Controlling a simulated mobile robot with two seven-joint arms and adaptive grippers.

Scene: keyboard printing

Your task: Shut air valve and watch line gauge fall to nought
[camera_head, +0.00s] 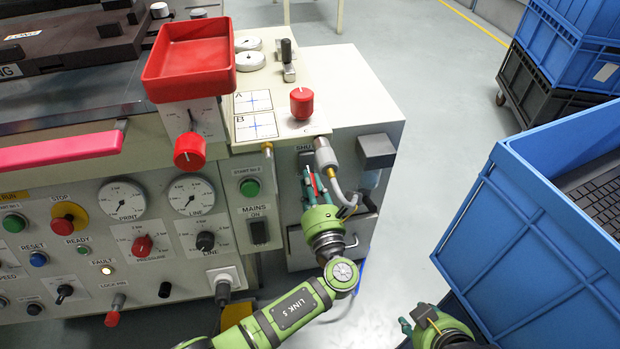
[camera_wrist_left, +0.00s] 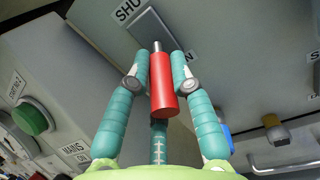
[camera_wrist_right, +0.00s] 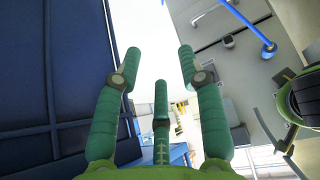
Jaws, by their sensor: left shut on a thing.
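The air valve's red handle (camera_wrist_left: 163,92) sits between the teal fingers of my left gripper (camera_wrist_left: 160,70), which is shut on it. A "SHU" label, partly cut off, is on the panel beyond. In the head view my left gripper (camera_head: 311,186) is at the cabinet's front, below the partly hidden "SHU" label, and its fingers hide most of the handle. The line gauge (camera_head: 191,196) is a white dial to the left; its needle is too small to read surely. My right gripper (camera_wrist_right: 160,75) is open and empty, beside the blue crate.
A blue crate (camera_head: 520,240) stands close on the right, near my right gripper. A grey hose fitting (camera_head: 325,155) is just above my left gripper. The panel carries a PRINT gauge (camera_head: 121,199), knobs and buttons. Open floor (camera_head: 420,110) lies behind.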

